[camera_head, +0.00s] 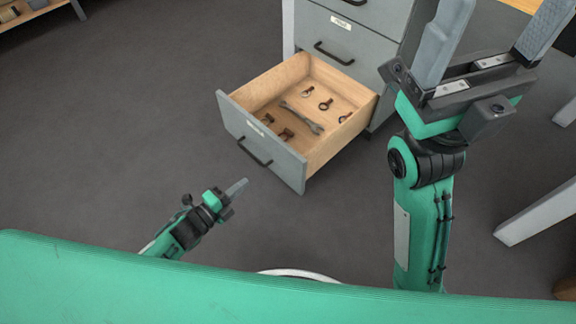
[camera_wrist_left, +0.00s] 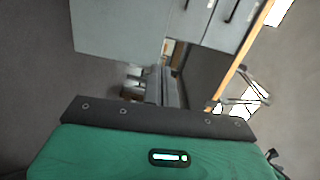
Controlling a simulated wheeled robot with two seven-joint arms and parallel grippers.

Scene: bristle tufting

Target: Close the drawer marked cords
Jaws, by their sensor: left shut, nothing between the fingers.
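A grey-fronted drawer (camera_head: 238,135) with a pale wooden inside is pulled well out at the bottom of a grey cabinet (camera_head: 345,45). It has a dark bar handle (camera_head: 254,153) and a small label too small to read. A wrench and several small metal parts lie inside. My left gripper (camera_head: 239,187) is shut and empty, in front of the drawer and below its handle in the head view, apparently apart from it. The left wrist view shows the drawer front (camera_wrist_left: 115,35) and the shut fingers (camera_wrist_left: 160,88). My right gripper (camera_head: 497,22) is open and empty, raised right of the cabinet.
Closed drawers with dark handles (camera_head: 334,54) sit above the open one. A shelf (camera_head: 30,15) with items stands at the top left. A pale table leg (camera_head: 535,212) is at the right. The grey floor (camera_head: 110,130) left of the drawer is clear.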

